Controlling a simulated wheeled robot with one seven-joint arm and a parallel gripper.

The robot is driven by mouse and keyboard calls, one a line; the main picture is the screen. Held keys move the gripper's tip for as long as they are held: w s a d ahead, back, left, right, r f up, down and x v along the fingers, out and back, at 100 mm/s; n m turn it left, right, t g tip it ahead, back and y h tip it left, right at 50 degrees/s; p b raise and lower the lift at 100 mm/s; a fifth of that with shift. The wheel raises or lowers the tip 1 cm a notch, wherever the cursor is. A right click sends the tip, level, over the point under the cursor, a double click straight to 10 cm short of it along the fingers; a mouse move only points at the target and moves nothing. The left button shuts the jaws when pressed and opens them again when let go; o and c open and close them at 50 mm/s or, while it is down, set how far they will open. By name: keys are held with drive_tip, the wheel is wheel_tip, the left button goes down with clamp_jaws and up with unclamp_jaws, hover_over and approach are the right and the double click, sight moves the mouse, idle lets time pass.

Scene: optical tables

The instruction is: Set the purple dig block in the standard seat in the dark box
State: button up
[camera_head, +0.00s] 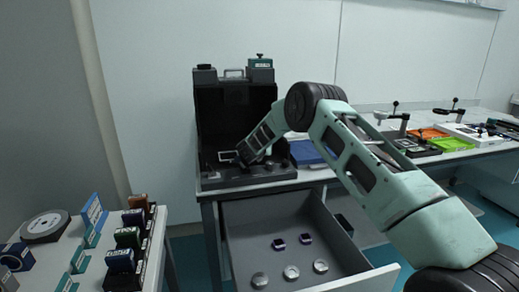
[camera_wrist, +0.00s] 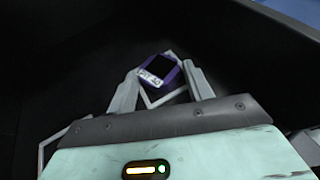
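The dark box (camera_head: 208,182) stands open on the bench, its lid raised at the back. My gripper (camera_wrist: 160,74) reaches down inside it, and my arm hides part of the interior in the head view. In the wrist view the purple dig block (camera_wrist: 152,65), with a dark top and a white label, sits between my fingertips. A finger lies close against each side, and the gripper looks shut on it. A pale square outline (camera_wrist: 148,102) shows just below the block. I cannot tell whether the block touches the floor of the seat.
An open drawer (camera_head: 235,270) below holds two small dark blocks (camera_head: 279,243) and several round metal pieces. A side table at left carries labelled blocks (camera_head: 128,238) and a round dial (camera_head: 45,226). A blue case (camera_head: 305,153) lies right of the box; trays (camera_head: 450,144) stand farther right.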

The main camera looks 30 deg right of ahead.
drive_tip(key=shift+o, duration=0.6)
drive_tip(key=shift+a+r, duration=0.1)
drive_tip(key=shift+r, duration=0.05)
drive_tip(key=b+v, duration=0.1)
drive_tip(key=v, duration=1.1)
